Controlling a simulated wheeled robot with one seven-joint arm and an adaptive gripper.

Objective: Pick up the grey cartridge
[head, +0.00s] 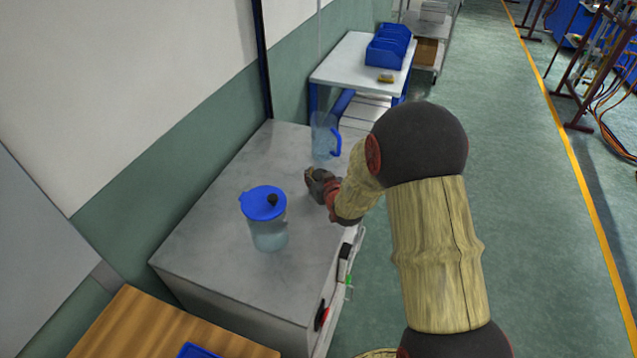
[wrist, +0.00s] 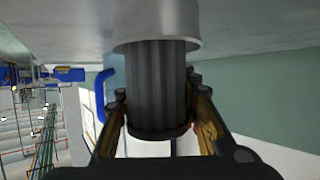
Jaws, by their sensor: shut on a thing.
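The grey cartridge (wrist: 158,85) is a dark grey, ribbed cylinder in the middle of the wrist view. A wider, light grey cylindrical part (wrist: 157,25) adjoins its end at the top of that picture, by the cabinet surface. I cannot tell whether this part belongs to the cartridge or is a separate holder. My gripper (wrist: 158,98) is shut on the cartridge, with a finger on each side of it. In the head view my gripper (head: 320,184) is low over the right part of the grey cabinet top (head: 215,215). The cartridge is hard to make out there.
A clear jug with a blue lid (head: 264,204) stands left of my gripper. A clear pitcher with a blue handle (head: 325,137) stands behind it near the far edge. A white table (head: 345,65) with blue bins (head: 390,45) is farther back. The cabinet's left part is clear.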

